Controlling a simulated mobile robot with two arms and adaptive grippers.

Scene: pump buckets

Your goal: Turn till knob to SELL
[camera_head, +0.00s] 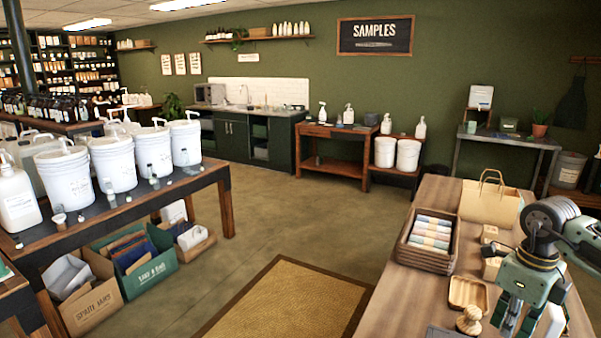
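No till knob or SELL marking can be made out. A dark grey flat thing (441,332) shows at the bottom edge on the near wooden counter (395,298); I cannot tell what it is. My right gripper (516,318) points down over the right part of this counter, beside a wooden tray and a round wooden knob-shaped object (469,320). Its fingertips are small and partly lost against the counter, so whether they are apart is unclear. A white thing (553,321) shows just right of the fingers, partly hidden. My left gripper is not in view.
On the counter stand a basket of rolled cloths (425,258), a paper bag (491,203) and a small wooden tray (468,293). A mat (285,305) lies on open floor. White pump buckets (113,163) stand on a table at the left.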

